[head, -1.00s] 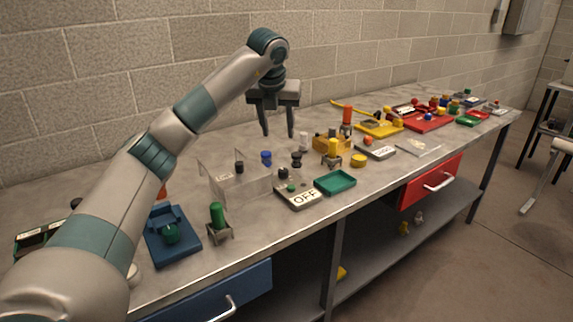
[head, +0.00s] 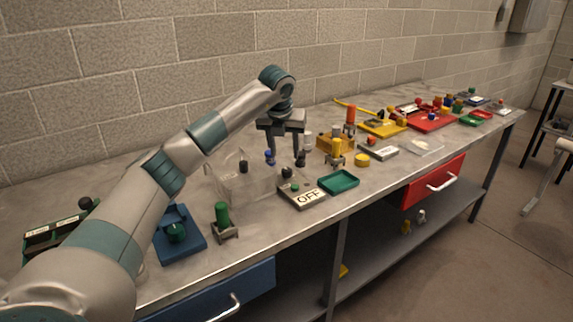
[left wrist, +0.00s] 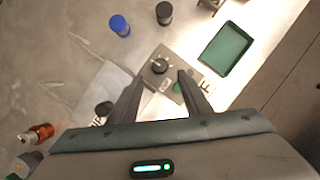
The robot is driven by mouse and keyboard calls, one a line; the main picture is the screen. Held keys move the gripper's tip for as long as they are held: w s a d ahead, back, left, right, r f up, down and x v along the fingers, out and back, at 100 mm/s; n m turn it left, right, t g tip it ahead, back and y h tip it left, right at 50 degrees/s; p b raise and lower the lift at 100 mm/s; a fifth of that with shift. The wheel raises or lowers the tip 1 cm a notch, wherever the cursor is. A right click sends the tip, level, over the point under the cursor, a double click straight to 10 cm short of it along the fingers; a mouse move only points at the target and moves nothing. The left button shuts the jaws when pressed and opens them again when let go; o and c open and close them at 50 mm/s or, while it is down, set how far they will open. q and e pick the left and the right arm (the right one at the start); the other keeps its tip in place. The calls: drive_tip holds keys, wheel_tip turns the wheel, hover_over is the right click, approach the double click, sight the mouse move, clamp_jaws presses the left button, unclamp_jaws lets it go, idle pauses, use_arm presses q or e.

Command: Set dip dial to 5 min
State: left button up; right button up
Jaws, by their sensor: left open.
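My left gripper (head: 285,157) is open and empty. It points down above the bench, just behind a grey box (head: 312,203) labelled OFF. On this box sit a black knob (head: 287,172) and a green button (head: 295,188). In the left wrist view the open fingers (left wrist: 159,82) are on either side of the near part of the box, with the black knob (left wrist: 160,66) just beyond and between the tips. I see no contact with it. No dip or 5 min marking is readable, so I cannot confirm that this knob is the dip dial. My right gripper is out of view.
A clear box (head: 232,185) stands left of the grey box. A green tray (head: 339,181) lies to its right. Blue (head: 270,157) and black (head: 300,159) pegs stand close to the gripper.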

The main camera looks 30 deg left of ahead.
sight(287, 169)
use_arm(q)
drive_tip(key=p+x, duration=0.1)
drive_tip(key=x, duration=0.6)
drive_tip(key=shift+w+f, duration=0.2)
drive_tip(key=shift+f, duration=0.15)
drive_tip(key=shift+w+a+f, duration=0.1)
drive_tip(key=shift+f, duration=0.3)
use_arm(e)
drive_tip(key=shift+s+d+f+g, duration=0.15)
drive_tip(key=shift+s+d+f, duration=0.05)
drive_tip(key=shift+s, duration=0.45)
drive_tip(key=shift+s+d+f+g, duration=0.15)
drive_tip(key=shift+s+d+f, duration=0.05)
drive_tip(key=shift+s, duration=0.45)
use_arm(q)
drive_tip(key=c, duration=1)
